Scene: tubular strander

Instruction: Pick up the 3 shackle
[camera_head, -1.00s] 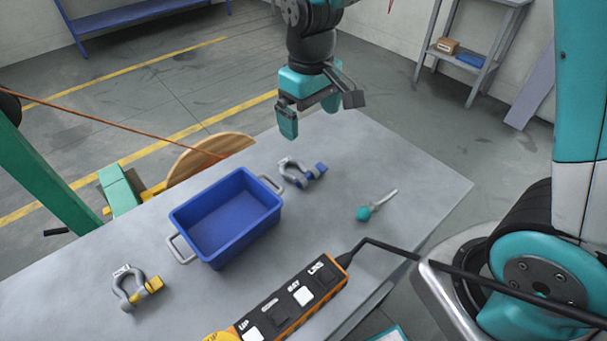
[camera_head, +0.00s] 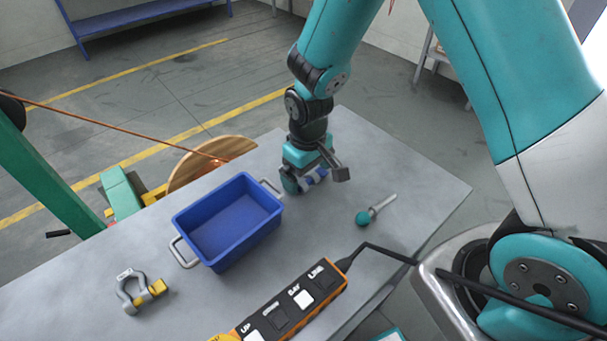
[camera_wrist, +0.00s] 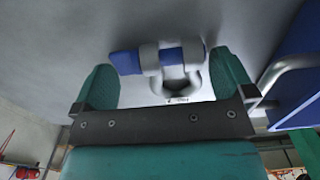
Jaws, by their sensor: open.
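A grey shackle with a blue pin (camera_wrist: 172,62) lies on the table between the two teal fingers of my gripper (camera_wrist: 168,85) in the wrist view. The fingers stand apart on either side of it. In the head view my gripper (camera_head: 304,182) is down at the table over this shackle (camera_head: 318,176), and mostly hides it. A second grey shackle with a yellow pin (camera_head: 140,292) lies at the lower left of the table. I see no third shackle.
An empty blue bin with grey handles (camera_head: 186,226) stands left of my gripper; its edge also shows in the wrist view (camera_wrist: 298,80). A teal-handled tool (camera_head: 374,211) lies to the right. An orange-black control pendant (camera_head: 292,304) lies in front. The grey table (camera_head: 420,190) is clear at right.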

